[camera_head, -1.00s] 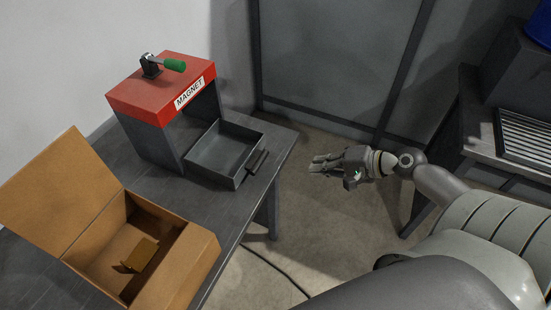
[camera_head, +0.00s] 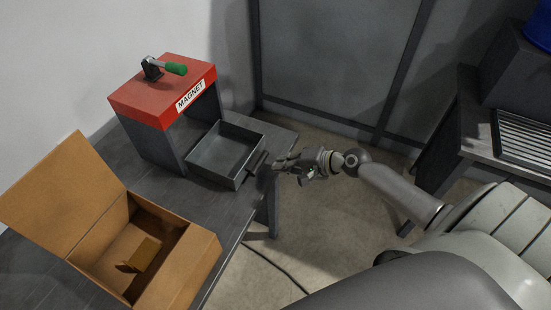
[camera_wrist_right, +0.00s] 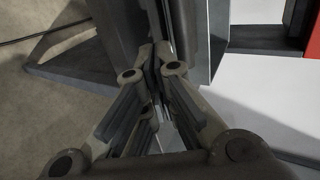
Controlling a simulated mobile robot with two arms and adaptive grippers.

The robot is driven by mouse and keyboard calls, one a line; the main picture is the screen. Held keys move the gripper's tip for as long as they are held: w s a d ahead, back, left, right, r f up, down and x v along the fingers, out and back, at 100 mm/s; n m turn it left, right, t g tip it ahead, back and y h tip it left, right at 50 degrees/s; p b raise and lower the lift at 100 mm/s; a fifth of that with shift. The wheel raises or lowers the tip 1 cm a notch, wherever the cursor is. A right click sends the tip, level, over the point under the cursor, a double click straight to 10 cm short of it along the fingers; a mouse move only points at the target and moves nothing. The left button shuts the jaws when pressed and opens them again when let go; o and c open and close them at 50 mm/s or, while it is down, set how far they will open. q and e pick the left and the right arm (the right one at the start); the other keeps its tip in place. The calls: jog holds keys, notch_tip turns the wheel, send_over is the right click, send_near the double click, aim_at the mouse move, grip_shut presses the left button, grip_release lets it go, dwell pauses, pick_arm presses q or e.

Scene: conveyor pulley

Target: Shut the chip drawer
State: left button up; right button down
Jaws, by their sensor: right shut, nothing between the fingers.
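The chip drawer (camera_head: 226,152) is a grey open-topped tray. It is pulled out from the front of the red-topped magnet box (camera_head: 164,98) on the dark table, and looks empty. Its dark bar handle (camera_head: 257,163) is on the front face. My right gripper (camera_head: 276,163) is shut and empty, its fingertips close by the handle; I cannot tell whether they touch. In the right wrist view the closed fingers (camera_wrist_right: 150,62) point at a dark upright part close ahead. My left gripper is not in view.
An open cardboard box (camera_head: 205,262) with a small brown piece (camera_head: 143,254) inside stands on the table's (camera_head: 215,203) near part. A green-handled lever (camera_head: 174,67) is on the magnet box. A second table with a slatted tray (camera_head: 524,137) is at right.

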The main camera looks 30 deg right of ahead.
aim_at(227, 150)
jog(key=shift+w+a, duration=0.7)
jog(key=shift+w, duration=0.25)
jog(key=shift+w, duration=0.1)
jog(key=shift+w+a+p, duration=0.2)
jog(key=shift+w+p, duration=0.05)
jog(key=shift+p, duration=0.05)
jog(key=w+a, duration=0.3)
jog(key=w, duration=0.1)
jog(key=w+a+b, duration=0.1)
jog(key=w+a, duration=0.2)
jog(key=w, duration=0.2)
jog(key=w+a, duration=0.3)
jog(key=w, duration=0.1)
jog(key=shift+w+a+b, duration=0.15)
jog(key=shift+w+b, duration=0.15)
jog(key=shift+s, duration=0.1)
